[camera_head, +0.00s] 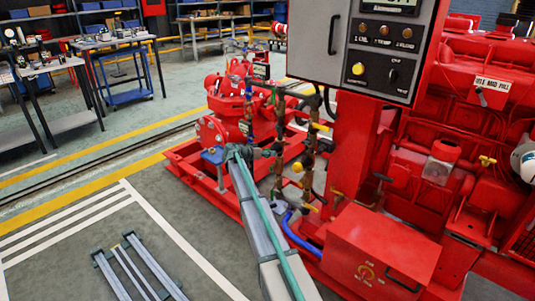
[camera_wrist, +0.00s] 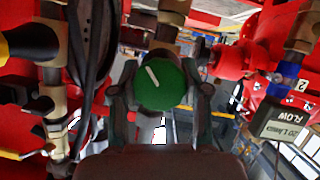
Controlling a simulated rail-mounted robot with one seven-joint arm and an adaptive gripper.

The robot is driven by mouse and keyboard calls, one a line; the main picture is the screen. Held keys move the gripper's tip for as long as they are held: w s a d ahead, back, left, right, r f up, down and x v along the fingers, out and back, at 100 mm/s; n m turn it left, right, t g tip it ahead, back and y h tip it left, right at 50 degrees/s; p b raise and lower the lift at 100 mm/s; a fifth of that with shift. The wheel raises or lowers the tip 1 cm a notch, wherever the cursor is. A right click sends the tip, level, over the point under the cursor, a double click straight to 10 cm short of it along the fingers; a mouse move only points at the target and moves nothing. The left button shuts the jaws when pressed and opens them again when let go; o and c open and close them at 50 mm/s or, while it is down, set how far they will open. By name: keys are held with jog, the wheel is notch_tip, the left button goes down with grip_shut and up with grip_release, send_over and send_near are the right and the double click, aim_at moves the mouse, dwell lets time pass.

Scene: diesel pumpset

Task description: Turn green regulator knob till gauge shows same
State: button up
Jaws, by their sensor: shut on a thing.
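The green regulator knob (camera_wrist: 160,84) is round with a white pointer line slanting to the upper left in the wrist view. My gripper (camera_wrist: 158,94) is shut on it, with one finger at each side. In the head view my gripper (camera_head: 268,151) is at the pipework, and I cannot make out the knob there. A small grey meter (camera_wrist: 285,122) at the right of the wrist view has a tilted label reading "FLOW" and a line that seems to read "20 L/min". I cannot make out a gauge dial or needle.
Pipes with yellow-handled valves (camera_head: 320,127) stand close to the right of my gripper. A grey control panel (camera_head: 350,50) and the red pumpset (camera_head: 440,150) fill the right. Black hoses (camera_wrist: 92,50) run left of the knob. The floor at left front is mostly clear, with grey rails (camera_head: 130,270).

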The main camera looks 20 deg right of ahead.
jog(key=n+g+h+p, duration=0.1)
jog(key=n+g, duration=0.1)
jog(key=n, duration=0.1)
jog(key=shift+n+h+p, duration=0.3)
jog(key=shift+n+p, duration=0.05)
jog(key=shift+n, duration=0.05)
jog(key=shift+n+g+h+p, duration=0.5)
jog(key=shift+n+h+p, duration=0.2)
jog(key=shift+n, duration=0.8)
jog(key=o, duration=1.2)
jog(key=shift+c, duration=0.2)
jog(key=shift+a, duration=0.1)
jog(key=a+r, duration=0.2)
jog(key=a, duration=0.9)
jog(key=shift+s+a, duration=0.35)
jog(key=shift+s, duration=0.05)
